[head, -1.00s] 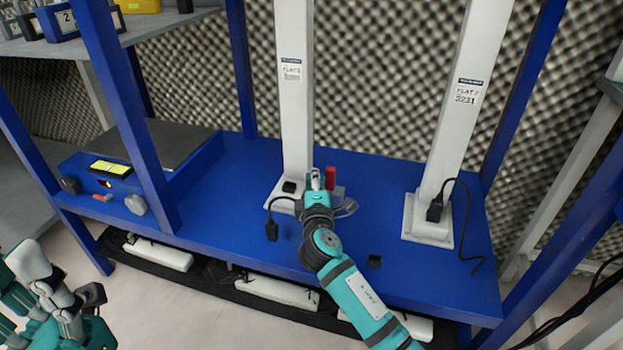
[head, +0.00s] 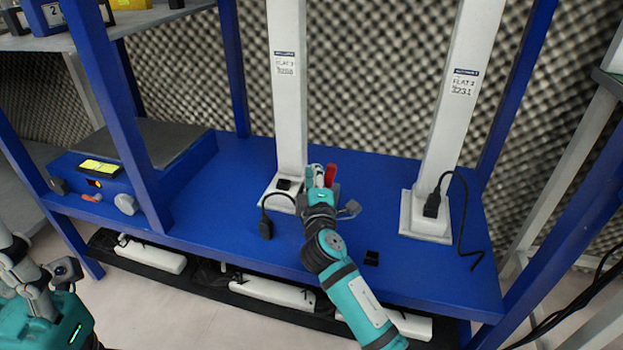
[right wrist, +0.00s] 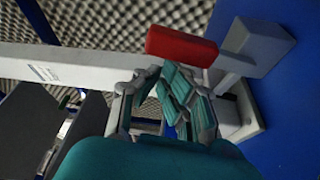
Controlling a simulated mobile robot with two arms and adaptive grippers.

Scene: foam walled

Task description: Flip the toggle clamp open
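The toggle clamp shows as a red handle (head: 331,175) beside the base of the left white post. In the right wrist view its red grip (right wrist: 181,46) lies across the top, joined to a grey block (right wrist: 258,48). My right gripper (head: 317,178) is just left of the red handle in the head view and hides part of the clamp. In the right wrist view its fingers (right wrist: 152,88) are below the red grip, with no clear hold on it. Their spread is hard to judge. My left gripper (head: 28,275) is at the left edge, partly cut off, away from the clamp.
Two white posts, left (head: 288,90) and right (head: 452,100), stand on the blue bench (head: 220,205). A black cable and plug (head: 266,226) lie left of my right gripper. Another cable (head: 465,225) hangs by the right post. A blue scale (head: 125,185) stands at the left.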

